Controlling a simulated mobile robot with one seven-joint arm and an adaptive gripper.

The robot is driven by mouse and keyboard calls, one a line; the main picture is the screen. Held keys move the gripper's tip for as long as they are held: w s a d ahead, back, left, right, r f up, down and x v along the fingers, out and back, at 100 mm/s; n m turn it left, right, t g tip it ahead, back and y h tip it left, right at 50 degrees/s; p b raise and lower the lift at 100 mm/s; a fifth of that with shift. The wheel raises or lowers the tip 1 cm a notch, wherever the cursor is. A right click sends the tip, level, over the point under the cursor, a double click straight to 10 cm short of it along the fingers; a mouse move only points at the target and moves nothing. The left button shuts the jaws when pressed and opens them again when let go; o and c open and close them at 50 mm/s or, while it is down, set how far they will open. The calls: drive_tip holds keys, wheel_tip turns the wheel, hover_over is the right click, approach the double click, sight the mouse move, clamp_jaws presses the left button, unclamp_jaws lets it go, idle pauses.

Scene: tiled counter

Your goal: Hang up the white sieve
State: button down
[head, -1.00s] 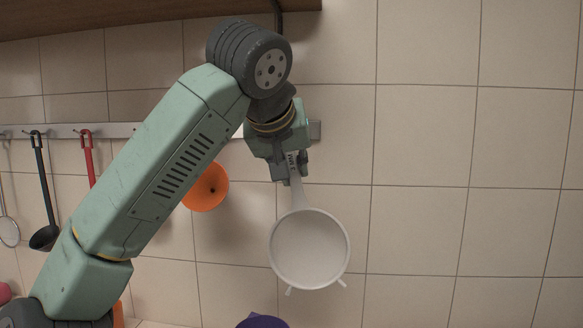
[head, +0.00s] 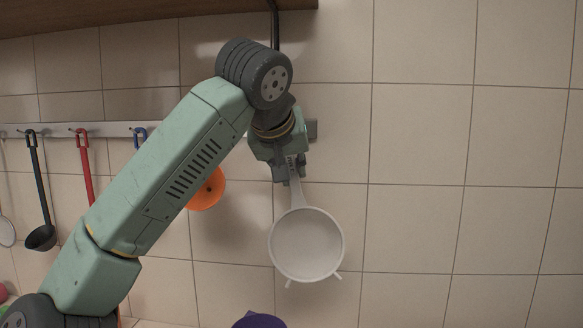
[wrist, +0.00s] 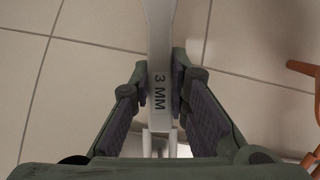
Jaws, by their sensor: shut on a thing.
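The white sieve (head: 306,245) hangs bowl-down from my gripper (head: 294,178) in front of the tiled wall in the head view. My gripper is shut on its handle near the upper end. In the wrist view, the handle (wrist: 161,50), marked "3 MM", lies between the two fingers of my gripper (wrist: 160,95). The metal rail (head: 311,130) runs along the wall; its right end shows just beside my wrist. The hooks near my gripper are hidden behind my arm.
A black ladle (head: 41,200), a red-handled tool (head: 86,165) and a blue-handled tool (head: 140,134) hang on the rail at left. An orange utensil (head: 208,190) is partly behind my arm. A purple object (head: 259,321) is below. The wall at right is bare.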

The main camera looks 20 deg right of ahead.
idle(0.4)
drive_tip(key=c, duration=1.5)
unclamp_jaws()
drive_tip(key=shift+o, duration=0.2)
